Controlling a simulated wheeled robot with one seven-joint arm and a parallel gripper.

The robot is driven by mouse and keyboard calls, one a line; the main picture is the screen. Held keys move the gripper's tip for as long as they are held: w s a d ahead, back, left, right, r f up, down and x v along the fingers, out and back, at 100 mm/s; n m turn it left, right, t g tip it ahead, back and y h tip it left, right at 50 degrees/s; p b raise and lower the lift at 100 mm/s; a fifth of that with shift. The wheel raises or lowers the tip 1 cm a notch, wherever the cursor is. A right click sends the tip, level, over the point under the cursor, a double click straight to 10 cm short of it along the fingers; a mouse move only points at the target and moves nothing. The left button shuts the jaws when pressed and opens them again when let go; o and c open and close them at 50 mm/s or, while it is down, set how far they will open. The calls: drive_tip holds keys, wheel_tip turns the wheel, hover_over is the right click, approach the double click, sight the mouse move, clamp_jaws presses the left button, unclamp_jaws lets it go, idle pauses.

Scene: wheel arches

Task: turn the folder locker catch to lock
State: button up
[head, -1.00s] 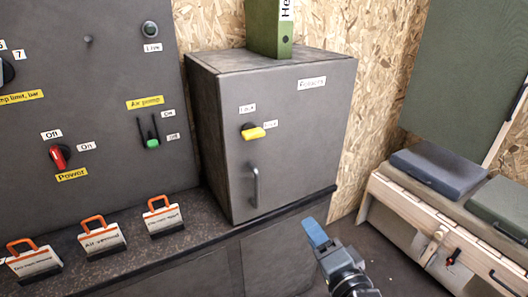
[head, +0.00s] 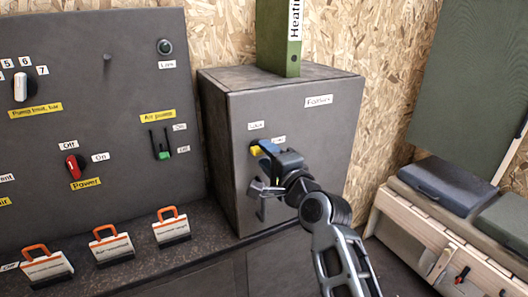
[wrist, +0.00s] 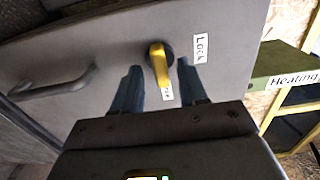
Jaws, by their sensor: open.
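The folder locker (head: 290,100) is a dark grey box. Its yellow catch (head: 255,151) is on the door, mostly hidden behind my gripper (head: 264,148) in the head view. In the wrist view the catch (wrist: 160,66) points down, towards a partly covered label (wrist: 167,92). The "Lock" label (wrist: 200,48) lies to its right there; in the head view this label (head: 256,125) is above the catch. My gripper is open, its blue fingers on either side of the catch. I cannot tell whether they touch it.
The locker's door handle (wrist: 50,84) shows at the left in the wrist view. A green "Heating" folder (head: 280,40) stands on the locker. A dark panel with switches (head: 90,110) is to the left, with several orange-handled tags (head: 170,229) below. A wooden bench (head: 400,225) is to the right.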

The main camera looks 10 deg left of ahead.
drive_tip(key=shift+x, duration=1.1)
clamp_jaws()
